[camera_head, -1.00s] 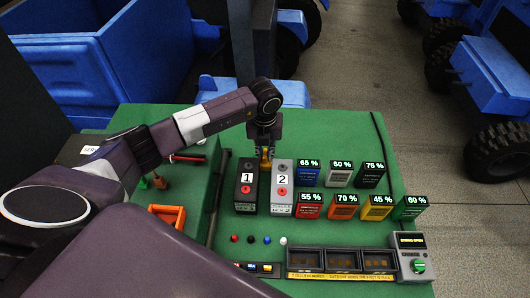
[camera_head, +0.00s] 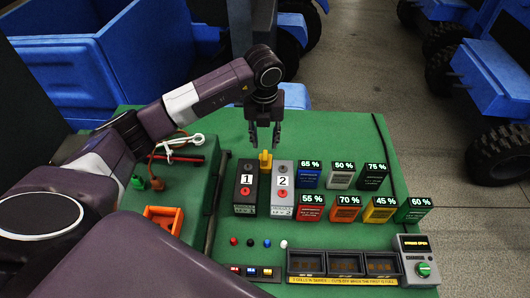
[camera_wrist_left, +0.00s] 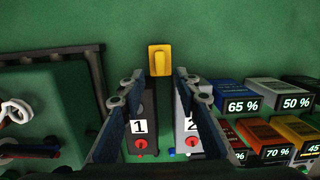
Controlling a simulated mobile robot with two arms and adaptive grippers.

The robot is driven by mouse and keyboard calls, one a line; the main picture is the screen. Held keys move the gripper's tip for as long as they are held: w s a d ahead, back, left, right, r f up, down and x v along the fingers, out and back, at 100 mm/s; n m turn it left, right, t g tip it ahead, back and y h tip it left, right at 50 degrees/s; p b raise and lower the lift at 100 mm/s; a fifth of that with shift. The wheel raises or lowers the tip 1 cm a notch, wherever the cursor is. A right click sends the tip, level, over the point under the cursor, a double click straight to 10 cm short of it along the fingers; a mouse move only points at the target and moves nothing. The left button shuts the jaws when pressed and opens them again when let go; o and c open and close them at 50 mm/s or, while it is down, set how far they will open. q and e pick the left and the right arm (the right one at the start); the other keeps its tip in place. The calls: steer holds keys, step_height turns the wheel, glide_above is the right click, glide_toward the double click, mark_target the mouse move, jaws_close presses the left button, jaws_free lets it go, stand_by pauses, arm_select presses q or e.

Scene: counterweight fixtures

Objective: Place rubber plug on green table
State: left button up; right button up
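A small yellow plug (camera_head: 265,160), which I take to be the rubber plug, stands on the green table (camera_head: 330,140) just behind the gap between box 1 (camera_head: 246,185) and box 2 (camera_head: 282,187). It also shows in the left wrist view (camera_wrist_left: 160,60), on bare green surface beyond the two boxes. My left gripper (camera_head: 264,145) is open and empty above the plug, its fingers apart and pointing down. In the left wrist view its fingers (camera_wrist_left: 159,80) flank the plug's line without touching it. My right gripper is not in view.
Labelled percent blocks (camera_head: 344,208) stand in two rows to the right. A slotted console (camera_head: 344,265) and a grey unit with a green knob (camera_head: 416,262) are at the front. An orange tray (camera_head: 164,219) lies to the left. The table's back right is clear.

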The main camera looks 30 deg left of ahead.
arm_select(q)
steer(key=shift+s+d+r+b, duration=0.1)
steer(key=shift+s+r+b, duration=0.1)
steer(key=shift+r, duration=0.85)
steer(key=shift+s+r+b, duration=0.1)
steer(key=shift+r+b, duration=0.05)
steer(key=shift+r, duration=0.85)
